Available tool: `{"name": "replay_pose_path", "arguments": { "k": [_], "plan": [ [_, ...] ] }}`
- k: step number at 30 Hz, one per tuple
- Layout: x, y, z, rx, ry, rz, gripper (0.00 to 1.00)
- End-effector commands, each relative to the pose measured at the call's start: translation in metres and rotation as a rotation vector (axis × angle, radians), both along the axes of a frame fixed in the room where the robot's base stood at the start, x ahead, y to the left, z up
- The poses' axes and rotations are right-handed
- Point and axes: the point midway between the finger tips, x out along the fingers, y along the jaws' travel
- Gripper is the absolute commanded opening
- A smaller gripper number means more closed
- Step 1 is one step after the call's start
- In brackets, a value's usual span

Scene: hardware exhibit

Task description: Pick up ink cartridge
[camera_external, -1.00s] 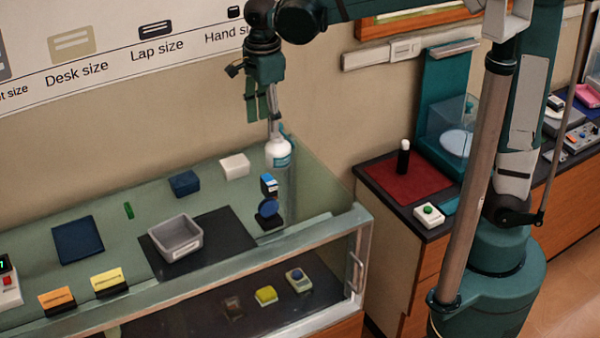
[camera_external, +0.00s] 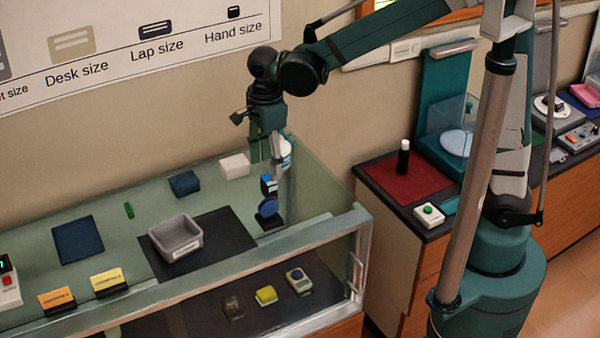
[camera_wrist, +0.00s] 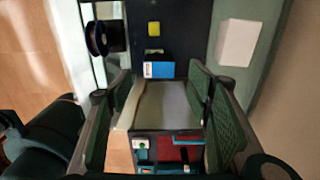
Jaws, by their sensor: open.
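The ink cartridge looks to be the small dark box with a blue label (camera_external: 268,184), at the right end of the glass counter. In the wrist view the cartridge (camera_wrist: 158,69) shows its blue and white face just beyond the fingertips, centred between them. My gripper (camera_external: 270,165) points down, close above the cartridge in the external view. In the wrist view the gripper (camera_wrist: 160,88) has its two green-padded fingers wide apart. Nothing is held; whether a finger touches the cartridge cannot be told.
A round blue-and-black object (camera_external: 269,209) stands close in front of the cartridge. A white box (camera_external: 235,165) and a navy box (camera_external: 185,183) lie behind and left. A grey bin (camera_external: 177,240) sits on a black mat. A white-and-blue shape (camera_external: 286,153) shows beside my gripper.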

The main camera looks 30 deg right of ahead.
Motion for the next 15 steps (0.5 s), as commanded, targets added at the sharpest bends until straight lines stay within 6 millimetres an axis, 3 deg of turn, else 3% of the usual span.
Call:
{"name": "replay_pose_path", "arguments": {
  "k": [5, 15],
  "plan": [
    [0.000, 0.000, -0.002, 0.000, 0.000, 0.000, 0.50],
    [0.000, 0.000, -0.023, 0.000, 0.000, 0.000, 0.50]
  ]
}}
